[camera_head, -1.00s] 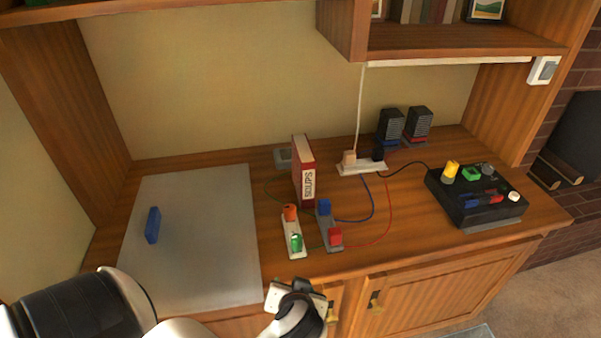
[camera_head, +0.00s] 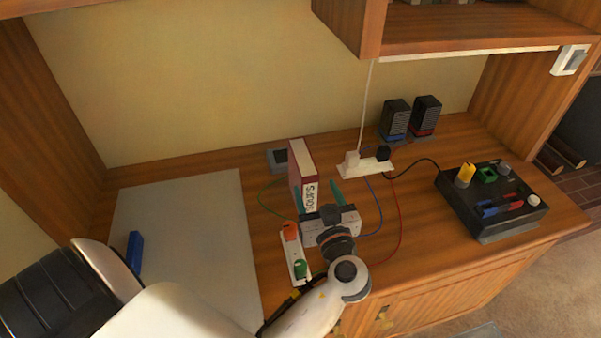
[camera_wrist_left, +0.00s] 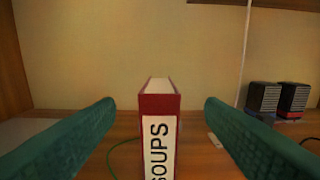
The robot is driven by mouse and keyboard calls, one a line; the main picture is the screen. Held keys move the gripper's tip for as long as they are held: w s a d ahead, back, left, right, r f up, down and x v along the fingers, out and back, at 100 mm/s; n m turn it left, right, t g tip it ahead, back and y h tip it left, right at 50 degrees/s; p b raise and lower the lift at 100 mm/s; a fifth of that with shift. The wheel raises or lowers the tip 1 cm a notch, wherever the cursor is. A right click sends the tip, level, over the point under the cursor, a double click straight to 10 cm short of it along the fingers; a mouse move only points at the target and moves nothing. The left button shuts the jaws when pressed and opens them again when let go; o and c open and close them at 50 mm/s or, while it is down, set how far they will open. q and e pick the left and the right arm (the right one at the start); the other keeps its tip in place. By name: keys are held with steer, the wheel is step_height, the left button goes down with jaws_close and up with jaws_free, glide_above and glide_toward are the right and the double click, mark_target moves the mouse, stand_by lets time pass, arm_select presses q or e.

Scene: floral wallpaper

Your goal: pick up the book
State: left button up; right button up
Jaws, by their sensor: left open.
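The book is red with a white spine label reading "SOUPS". It stands upright on the wooden desk in the head view (camera_head: 302,168), spine toward me. In the left wrist view the book (camera_wrist_left: 158,104) stands between the two green fingers and apart from both. My left gripper (camera_head: 321,194) is open, just in front of the spine, with its fingers pointing at the book. It also shows in the left wrist view (camera_wrist_left: 160,118). The gripper body hides the lower front of the book in the head view. My right gripper is not in view.
A socket strip with orange and green plugs (camera_head: 295,250) lies left of my gripper. A white power strip (camera_head: 365,167), two speakers (camera_head: 411,117) and a black box (camera_head: 490,203) stand to the right. A grey mat (camera_head: 185,215) with a blue block (camera_head: 134,254) lies left. A shelf hangs above.

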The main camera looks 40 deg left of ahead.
mark_target(305, 162)
arm_select(q)
steer(key=p+x, duration=0.1)
steer(key=x, duration=0.3)
steer(key=shift+r, duration=0.1)
steer(key=shift+w+a, duration=0.2)
steer(key=shift+w+a+p, duration=0.15)
steer(key=shift+a+p, duration=0.1)
steer(key=shift+p, duration=0.1)
steer(key=p+x, duration=0.2)
steer(key=x, duration=0.2)
steer(key=shift+w+a, duration=0.2)
steer(key=shift+a, duration=0.1)
steer(key=shift+d, duration=0.1)
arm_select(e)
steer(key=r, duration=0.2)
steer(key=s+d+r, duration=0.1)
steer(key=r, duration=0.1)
arm_select(q)
steer(key=shift+c, duration=1.4)
jaws_close()
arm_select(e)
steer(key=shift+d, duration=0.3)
